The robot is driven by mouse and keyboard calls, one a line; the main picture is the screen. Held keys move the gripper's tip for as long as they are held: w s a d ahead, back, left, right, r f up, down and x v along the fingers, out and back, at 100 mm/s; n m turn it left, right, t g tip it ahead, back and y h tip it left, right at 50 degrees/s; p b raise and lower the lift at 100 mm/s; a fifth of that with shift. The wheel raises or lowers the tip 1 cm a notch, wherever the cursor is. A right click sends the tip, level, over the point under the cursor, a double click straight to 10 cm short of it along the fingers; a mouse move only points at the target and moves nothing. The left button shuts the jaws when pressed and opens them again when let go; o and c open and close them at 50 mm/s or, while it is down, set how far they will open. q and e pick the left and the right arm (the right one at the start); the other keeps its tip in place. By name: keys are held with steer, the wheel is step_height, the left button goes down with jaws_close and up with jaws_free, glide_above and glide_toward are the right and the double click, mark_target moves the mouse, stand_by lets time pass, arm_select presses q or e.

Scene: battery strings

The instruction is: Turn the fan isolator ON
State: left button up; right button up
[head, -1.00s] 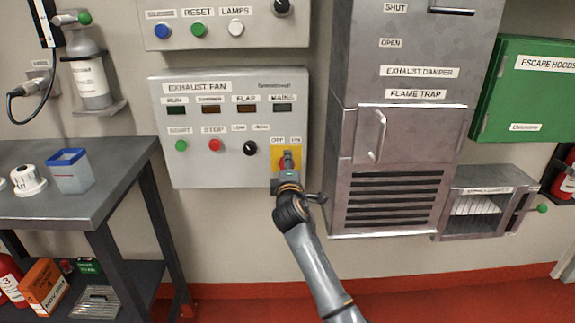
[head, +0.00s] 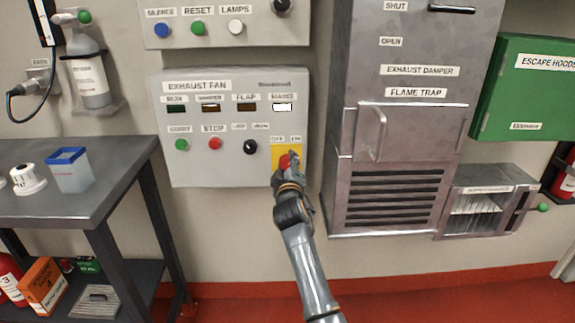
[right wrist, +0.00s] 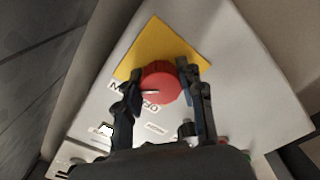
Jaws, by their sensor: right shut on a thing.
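The fan isolator is a red rotary knob (head: 284,162) on a yellow plate (head: 278,151) at the lower right of the grey exhaust fan panel (head: 215,178). OFF and ON labels sit just above it. My right gripper (head: 287,164) is at the knob, partly covering it. In the right wrist view the fingers of my right gripper (right wrist: 164,86) are shut on the red knob (right wrist: 160,84), one on each side. A white pointer line shows on the knob. The MAINS lamp (head: 282,107) is lit white. My left gripper is not in view.
Start and stop buttons (head: 214,143) and a black selector (head: 250,147) lie left of the knob. A steel damper cabinet (head: 396,150) stands close on the right. A dark bench (head: 100,185) with a tub (head: 69,172) is at the left.

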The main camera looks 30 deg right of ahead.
steer(key=shift+f, duration=0.1)
steer(key=o, duration=1.2)
steer(key=v, duration=1.2)
